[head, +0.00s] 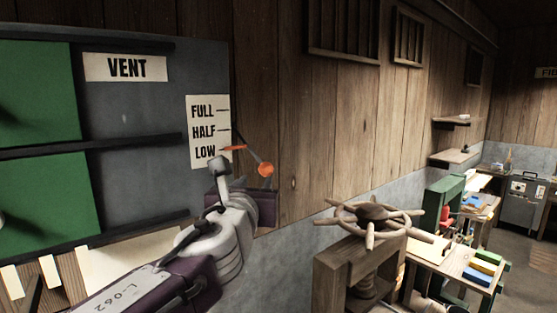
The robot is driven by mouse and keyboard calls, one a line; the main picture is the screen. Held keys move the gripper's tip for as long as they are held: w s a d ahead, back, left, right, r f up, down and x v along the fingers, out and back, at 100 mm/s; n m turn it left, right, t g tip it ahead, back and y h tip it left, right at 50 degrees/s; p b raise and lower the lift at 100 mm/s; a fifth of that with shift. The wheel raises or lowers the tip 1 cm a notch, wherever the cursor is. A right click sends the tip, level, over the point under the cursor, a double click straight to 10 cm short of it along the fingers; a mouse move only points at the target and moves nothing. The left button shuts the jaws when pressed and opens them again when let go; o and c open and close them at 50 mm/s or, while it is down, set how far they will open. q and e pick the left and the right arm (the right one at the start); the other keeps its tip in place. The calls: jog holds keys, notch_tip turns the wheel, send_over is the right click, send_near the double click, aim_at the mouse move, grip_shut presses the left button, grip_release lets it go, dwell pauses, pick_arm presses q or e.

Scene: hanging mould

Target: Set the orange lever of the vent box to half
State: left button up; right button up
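The grey vent box (140,105) fills the left, with a VENT label (125,67) and a white scale card (207,120) reading FULL, HALF and LOW from top to bottom. The orange lever (265,169) has a round orange knob on a thin grey rod that slants down to the right. An orange pointer (234,148) at the card's right edge is beside the LOW mark, below HALF. My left gripper (240,194) is just below and left of the knob. Its fingers are hidden behind my wrist, so I cannot tell whether it touches the lever. My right gripper is not in view.
Green panels (42,92) and dark rails are on the box's left. A wooden spoked wheel (370,213) on a wooden stand (345,275) is to the right of my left arm. Benches with tools (465,262) stand farther right. The wall right of the lever is clear.

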aim_at(268, 169)
pick_arm(q)
jog(key=s, duration=0.1)
jog(key=s+r, duration=0.1)
jog(key=s+h, duration=0.1)
jog(key=shift+d+r+m, duration=0.2)
jog(key=shift+r+m, duration=0.1)
jog(key=shift+r, duration=0.05)
jog(key=shift+w+a, duration=0.15)
jog(key=shift+w, duration=0.1)
jog(key=w+d, duration=0.1)
jog(key=w, duration=0.2)
jog(key=w+d+p, duration=0.1)
jog(key=w, duration=0.1)
jog(key=w+p, duration=0.1)
jog(key=w, duration=0.2)
jog(key=shift+w+d+f, duration=0.15)
jog(key=shift+w+d, duration=0.15)
jog(key=shift+d, duration=0.1)
jog(key=shift+w+a+p, duration=0.3)
jog(key=shift+d, duration=0.2)
jog(key=shift+c, duration=1.2)
grip_shut()
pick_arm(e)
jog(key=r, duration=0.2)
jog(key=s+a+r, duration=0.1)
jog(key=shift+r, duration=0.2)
